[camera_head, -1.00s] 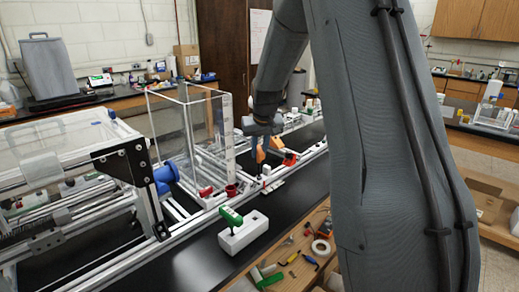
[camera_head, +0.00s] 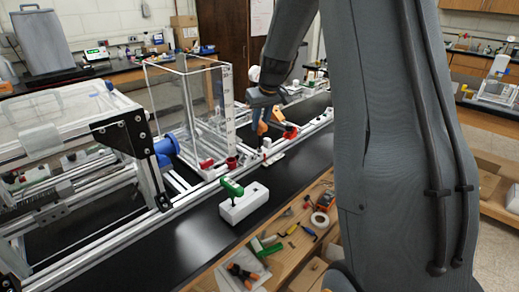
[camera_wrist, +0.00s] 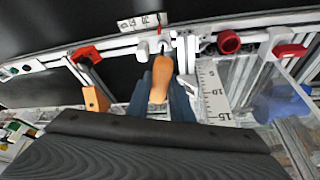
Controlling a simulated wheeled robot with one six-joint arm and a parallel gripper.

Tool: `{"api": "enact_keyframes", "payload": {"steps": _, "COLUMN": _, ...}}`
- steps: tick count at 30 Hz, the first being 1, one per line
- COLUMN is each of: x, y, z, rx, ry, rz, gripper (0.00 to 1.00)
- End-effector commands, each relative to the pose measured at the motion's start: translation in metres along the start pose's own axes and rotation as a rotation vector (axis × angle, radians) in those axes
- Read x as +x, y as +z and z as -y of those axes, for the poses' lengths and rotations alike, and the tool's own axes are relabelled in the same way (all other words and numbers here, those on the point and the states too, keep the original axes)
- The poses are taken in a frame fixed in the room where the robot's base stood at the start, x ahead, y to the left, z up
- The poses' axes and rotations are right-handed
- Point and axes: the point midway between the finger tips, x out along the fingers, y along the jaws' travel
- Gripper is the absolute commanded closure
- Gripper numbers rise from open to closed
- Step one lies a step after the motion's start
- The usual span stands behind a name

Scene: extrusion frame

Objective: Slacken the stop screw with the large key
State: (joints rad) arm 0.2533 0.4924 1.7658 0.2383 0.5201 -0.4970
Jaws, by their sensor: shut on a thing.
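My gripper (camera_head: 262,98) is above the rail on the far side of the bench. It is shut on an orange-handled key (camera_wrist: 160,80), whose handle lies between the two dark fingers in the wrist view. The key points down at a small white stop block (camera_head: 266,147) on the front rail. The stop screw is hidden under the key, and I cannot tell whether the tip is seated in it. A green-handled key (camera_head: 232,187) stands in a white holder block (camera_head: 243,206) on the black bench top.
A clear tank (camera_head: 185,105) with a scale (camera_wrist: 212,92) stands close beside the gripper. An orange block (camera_wrist: 96,98) and a red lever (camera_wrist: 85,54) sit along the rail. A red round knob (camera_wrist: 229,42) is near. Tools lie on the lower wooden shelf (camera_head: 285,228).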

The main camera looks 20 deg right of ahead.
Motion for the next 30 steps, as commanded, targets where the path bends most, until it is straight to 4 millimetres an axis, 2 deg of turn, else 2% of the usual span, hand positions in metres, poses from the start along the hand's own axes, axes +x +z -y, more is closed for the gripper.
{"api": "enact_keyframes", "payload": {"steps": 15, "x": 0.0016, "y": 0.0017, "z": -0.0001, "rx": -0.114, "ry": -0.049, "rz": 0.003, "gripper": 1.0}}
{"api": "enact_keyframes", "payload": {"steps": 30, "x": 0.0009, "y": 0.0018, "z": 0.0001, "rx": -0.113, "ry": -0.048, "rz": 0.004, "gripper": 1.0}}
